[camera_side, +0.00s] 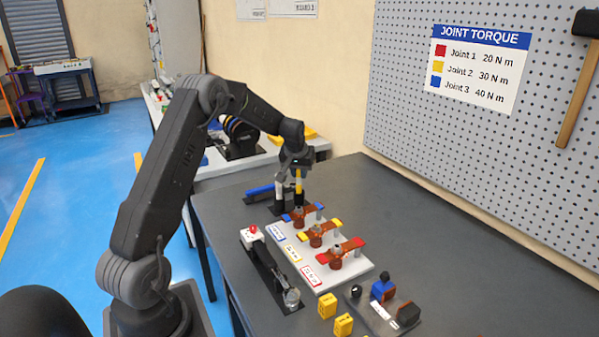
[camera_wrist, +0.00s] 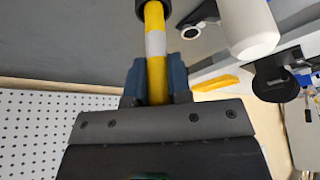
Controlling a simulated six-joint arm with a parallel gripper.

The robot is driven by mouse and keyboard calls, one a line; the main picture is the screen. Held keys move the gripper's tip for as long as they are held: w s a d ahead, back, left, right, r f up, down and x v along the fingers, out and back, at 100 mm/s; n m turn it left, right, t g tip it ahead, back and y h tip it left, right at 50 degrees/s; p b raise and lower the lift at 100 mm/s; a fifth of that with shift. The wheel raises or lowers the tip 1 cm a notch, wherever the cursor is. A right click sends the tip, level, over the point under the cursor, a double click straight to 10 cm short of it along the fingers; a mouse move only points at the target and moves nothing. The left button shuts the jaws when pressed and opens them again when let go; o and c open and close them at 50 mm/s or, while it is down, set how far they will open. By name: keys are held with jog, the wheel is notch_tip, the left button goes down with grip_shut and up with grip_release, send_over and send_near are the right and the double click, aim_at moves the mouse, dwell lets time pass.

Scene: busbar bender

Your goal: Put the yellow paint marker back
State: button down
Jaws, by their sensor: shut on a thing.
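The yellow paint marker (camera_side: 299,183) stands upright at the back of the bench, below my gripper (camera_side: 297,169). In the wrist view, the two dark fingers of my gripper (camera_wrist: 155,85) are shut on the marker (camera_wrist: 155,68), which has a pale band around it. The marker's far end meets a round black piece (camera_wrist: 150,6); I cannot tell if this is its cap or a holder. A white cylinder (camera_side: 280,194) stands just left of the marker in the side view, apart from it. It also shows in the wrist view (camera_wrist: 246,22).
A blue bar-like tool (camera_side: 262,191) lies to the left. In front is a white board (camera_side: 328,279) with copper joints marked blue, yellow and red. A black tool with a red button (camera_side: 253,230) lies beside it. The pegboard (camera_side: 450,130) rises at right.

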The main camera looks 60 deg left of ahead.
jog(key=shift+f, duration=0.3)
jog(key=shift+f, duration=0.35)
jog(key=c, duration=1.1)
grip_release()
jog(key=shift+o, duration=0.2)
